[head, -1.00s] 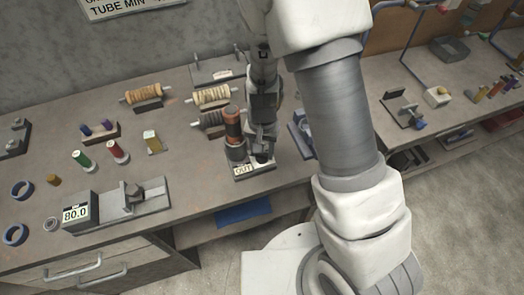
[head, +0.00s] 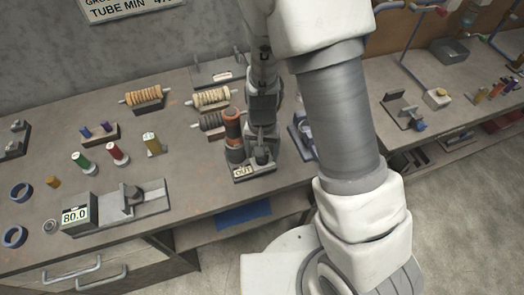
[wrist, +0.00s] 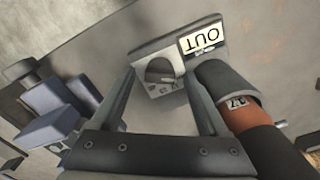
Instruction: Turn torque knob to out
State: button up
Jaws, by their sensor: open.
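The torque knob (wrist: 161,72) is a rounded grey knob on a small grey base in the wrist view. A white plate reading OUT (wrist: 203,38) sits beside it on the same unit, and shows in the head view too (head: 243,171). A black-and-orange cylinder (head: 233,128) stands on the unit's left side in the head view; it fills the lower right of the wrist view (wrist: 255,118). My gripper (wrist: 160,80) is open, with its fingers apart on either side of the knob as seen from the wrist. Whether they touch it cannot be told.
A grey bench fixture with an 80.0 display (head: 75,214) stands to the left. Several spools (head: 210,97) lie behind. A blue-grey fixture (wrist: 62,110) is beside my gripper. The bench's front edge is close by.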

jog(key=shift+r, duration=0.1)
notch_tip(320, 180, up, 17)
jog(key=p, duration=0.1)
jog(key=shift+r, duration=0.15)
dwell(0.6)
jog(key=s+d+r+n+t, duration=0.2)
jog(key=s+d+r+t, duration=0.3)
jog(key=s+d+r, duration=0.6)
notch_tip(320, 180, up, 4)
jog(key=shift+s+n+t, duration=0.3)
jog(key=shift+s, duration=0.65)
